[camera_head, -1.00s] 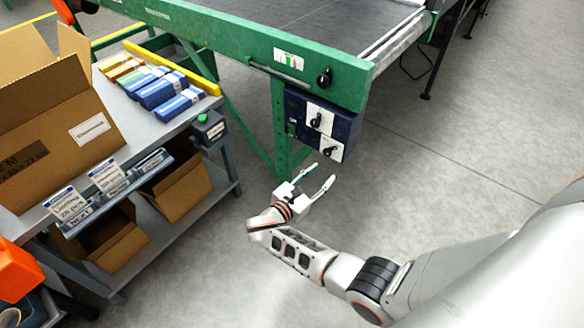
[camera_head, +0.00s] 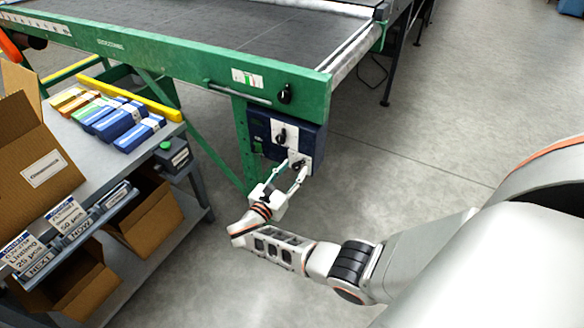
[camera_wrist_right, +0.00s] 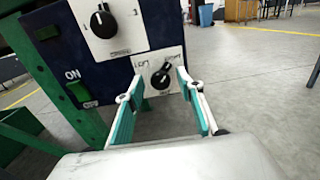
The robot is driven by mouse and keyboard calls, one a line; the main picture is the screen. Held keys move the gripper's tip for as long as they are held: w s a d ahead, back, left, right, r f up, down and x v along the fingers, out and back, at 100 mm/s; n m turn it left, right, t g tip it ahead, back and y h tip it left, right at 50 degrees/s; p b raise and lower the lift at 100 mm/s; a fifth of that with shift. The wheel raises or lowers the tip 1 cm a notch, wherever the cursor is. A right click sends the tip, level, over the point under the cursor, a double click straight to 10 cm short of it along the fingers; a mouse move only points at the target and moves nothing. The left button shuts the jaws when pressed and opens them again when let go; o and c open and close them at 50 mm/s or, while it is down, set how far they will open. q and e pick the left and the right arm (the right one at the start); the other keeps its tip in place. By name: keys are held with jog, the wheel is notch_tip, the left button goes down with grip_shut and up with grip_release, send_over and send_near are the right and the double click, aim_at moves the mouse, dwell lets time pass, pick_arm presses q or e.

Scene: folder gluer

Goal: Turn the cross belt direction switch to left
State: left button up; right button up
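The dark blue control box (camera_head: 259,126) hangs under the green end frame of the conveyor. It carries two white plates with black knobs, an upper knob (camera_head: 281,135) and a lower knob (camera_head: 298,164). In the right wrist view the lower knob (camera_wrist_right: 161,78) has small labels above it on both sides, too blurred to read surely; its pointer tilts toward the upper right. My right gripper (camera_head: 289,169) is open, its fingertips close to the lower plate. In the right wrist view the fingers (camera_wrist_right: 156,88) stand apart with the lower knob between and beyond them; contact cannot be told. My left gripper is not in view.
A green ON button (camera_wrist_right: 79,91) sits left of the knobs. Another black knob (camera_head: 285,93) is on the green frame (camera_head: 200,70) above. A grey workbench (camera_head: 95,152) with cartons (camera_head: 40,165) and blue packs stands left. The floor to the right is clear.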

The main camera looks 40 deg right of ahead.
grip_shut()
jog(key=shift+n, duration=0.4)
jog(key=n, duration=0.3)
jog(key=shift+w+r+n+p, duration=0.1)
jog(key=shift+n+p, duration=0.2)
jog(key=shift+p, duration=0.1)
jog(key=n, duration=0.5)
jog(key=shift+p, duration=0.35)
jog(key=n, duration=0.5)
jog(key=shift+a, duration=0.1)
jog(key=shift+f+n, duration=0.15)
jog(key=shift+n, duration=0.75)
jog(key=shift+f+n, duration=0.15)
jog(key=shift+n, duration=0.75)
